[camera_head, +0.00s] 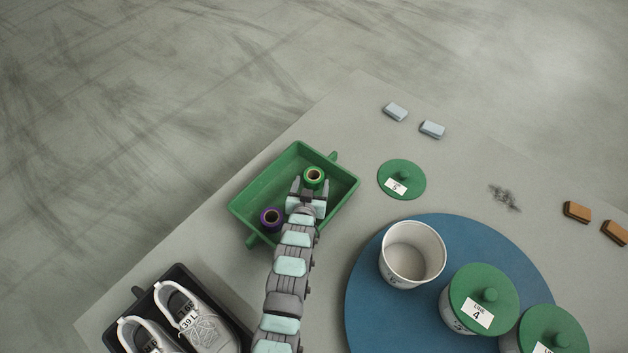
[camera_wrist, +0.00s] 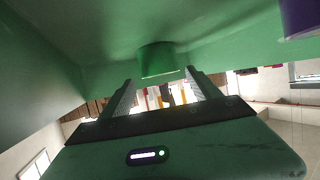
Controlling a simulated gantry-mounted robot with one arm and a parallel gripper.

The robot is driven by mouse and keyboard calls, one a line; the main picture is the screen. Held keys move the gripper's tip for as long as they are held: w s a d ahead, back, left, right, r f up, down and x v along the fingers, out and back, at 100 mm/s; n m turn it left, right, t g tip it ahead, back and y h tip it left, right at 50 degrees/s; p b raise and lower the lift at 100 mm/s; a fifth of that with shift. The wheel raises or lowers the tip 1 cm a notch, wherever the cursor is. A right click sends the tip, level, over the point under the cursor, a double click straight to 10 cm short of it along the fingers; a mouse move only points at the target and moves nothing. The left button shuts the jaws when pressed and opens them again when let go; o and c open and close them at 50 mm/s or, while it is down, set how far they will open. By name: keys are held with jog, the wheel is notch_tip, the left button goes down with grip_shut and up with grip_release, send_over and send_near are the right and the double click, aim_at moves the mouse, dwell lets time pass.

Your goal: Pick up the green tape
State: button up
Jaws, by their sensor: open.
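The green tape (camera_head: 314,177) is a small roll in the green tray (camera_head: 268,187), near the tray's upper right part. In the wrist view the green tape (camera_wrist: 157,60) shows just beyond and between my fingertips. My gripper (camera_head: 309,187) is open over the tray, its two fingers pointing at the roll. The fingers also show in the wrist view (camera_wrist: 158,82), spread apart with nothing held. Whether they touch the roll I cannot tell. A purple tape roll (camera_head: 271,218) lies in the same tray, left of my gripper; a purple edge (camera_wrist: 300,16) shows in the wrist view.
A black tray with shoes (camera_head: 190,318) stands at lower left. A blue round mat (camera_head: 368,300) at right bears an open white cup (camera_head: 412,254) and lidded cups (camera_head: 482,300). A green lid (camera_head: 402,178), pale blocks (camera_head: 431,129) and brown blocks (camera_head: 577,211) lie on the table.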

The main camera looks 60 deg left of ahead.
aim_at(315, 172)
jog(key=shift+w+a+f, duration=0.25)
jog(key=shift+a+f, duration=0.05)
jog(key=shift+a, duration=0.1)
jog(key=shift+b+x, duration=0.75)
jog(key=shift+x, duration=1.65)
jog(key=shift+r, duration=0.1)
jog(key=shift+c, duration=0.3)
jog(key=c, duration=1.1)
notch_tip(315, 172, up, 20)
jog(key=p, duration=0.4)
